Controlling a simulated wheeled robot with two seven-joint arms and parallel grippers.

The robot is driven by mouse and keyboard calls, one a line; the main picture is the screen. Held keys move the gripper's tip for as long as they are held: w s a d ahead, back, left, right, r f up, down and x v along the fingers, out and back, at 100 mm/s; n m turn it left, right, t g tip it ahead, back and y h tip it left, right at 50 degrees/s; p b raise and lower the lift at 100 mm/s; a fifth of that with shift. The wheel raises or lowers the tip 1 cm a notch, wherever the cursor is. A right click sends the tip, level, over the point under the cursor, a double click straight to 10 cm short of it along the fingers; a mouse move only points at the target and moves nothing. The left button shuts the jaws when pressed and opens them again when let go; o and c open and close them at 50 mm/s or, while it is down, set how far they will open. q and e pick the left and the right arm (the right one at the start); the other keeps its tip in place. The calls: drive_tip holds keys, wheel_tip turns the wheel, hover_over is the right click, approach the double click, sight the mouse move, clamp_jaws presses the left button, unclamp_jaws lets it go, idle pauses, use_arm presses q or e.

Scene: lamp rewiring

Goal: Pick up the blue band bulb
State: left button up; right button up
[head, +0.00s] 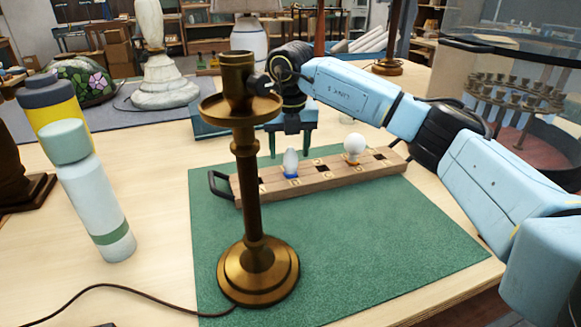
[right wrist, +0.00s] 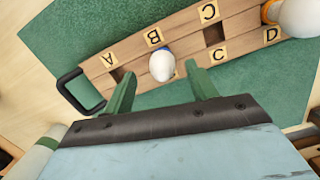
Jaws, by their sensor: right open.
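The blue band bulb (head: 290,162) is white and elongated with a blue ring at its base. It stands upright in the wooden rack (head: 329,180), by the letter B, and shows in the right wrist view (right wrist: 162,67). My right gripper (head: 290,148) is open, with its green fingers behind the bulb in the head view. In the right wrist view the bulb appears between the fingertips (right wrist: 158,72), not gripped; whether they are level with it I cannot tell. My left gripper is not in view.
A round white bulb (head: 354,146) with a yellowish base stands farther right in the rack. A brass lamp stand (head: 251,190) rises in front of the rack's left end on the green mat (head: 380,235). Bottles (head: 95,200) stand left. The mat's front right is clear.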

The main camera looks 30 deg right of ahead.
sight(291, 160)
drive_tip(key=f, duration=0.3)
drive_tip(key=f+b, duration=0.1)
drive_tip(key=shift+w+d+f, duration=0.15)
drive_tip(key=shift+d+f, duration=0.1)
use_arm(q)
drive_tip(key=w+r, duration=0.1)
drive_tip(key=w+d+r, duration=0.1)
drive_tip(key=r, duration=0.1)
use_arm(e)
drive_tip(key=c, duration=1)
drive_tip(key=shift+c, duration=0.2)
drive_tip(key=shift+r, duration=0.15)
